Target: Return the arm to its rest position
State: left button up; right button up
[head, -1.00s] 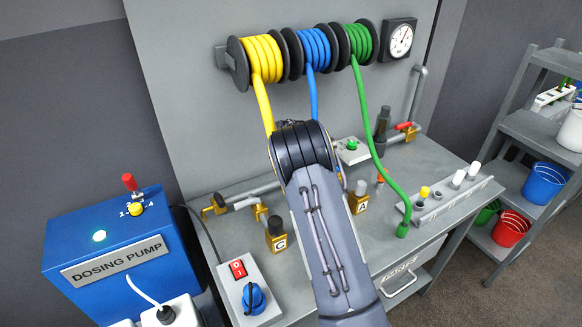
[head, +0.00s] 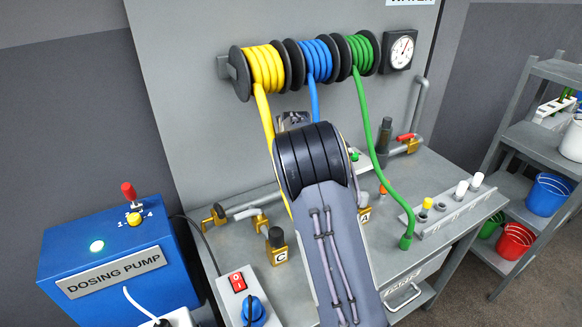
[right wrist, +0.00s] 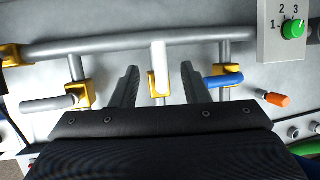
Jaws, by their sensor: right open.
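My right arm (head: 335,250) rises from the bottom middle of the head view, over the bench. Its bulky dark joint hides part of the bench, and its gripper cannot be made out there. In the right wrist view my right gripper (right wrist: 163,84) shows two dark fingers spread apart. A white handle on a brass fitting (right wrist: 160,68) shows in the gap between them, and neither finger is seen closed on it. My left gripper is in neither view.
Yellow (head: 265,72), blue (head: 319,60) and green (head: 361,52) hose reels hang on the panel. The green hose runs down to the bench (head: 405,275). A blue dosing pump (head: 120,265) stands left, a shelf (head: 535,140) right. A pipe (right wrist: 120,44) crosses the wrist view.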

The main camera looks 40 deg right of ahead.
jog(key=s+a+r+n+t+y, duration=0.1)
jog(key=s+a+r+n+y, duration=0.25)
jog(key=s+a+n, duration=0.5)
jog(key=s+a+r+n+y, duration=0.3)
jog(key=s+a+r+n, duration=0.15)
jog(key=s+n, duration=0.65)
jog(key=s+a+f+n, duration=0.1)
jog(key=s+a+n, duration=0.4)
jog(key=s+n, duration=0.3)
jog(key=s+a+f+n, duration=0.1)
jog(key=s+a+n, duration=0.5)
jog(key=s+n, duration=0.2)
jog(key=shift+s+a+f, duration=0.25)
jog(key=shift+s+f, duration=0.15)
jog(key=shift+s, duration=0.25)
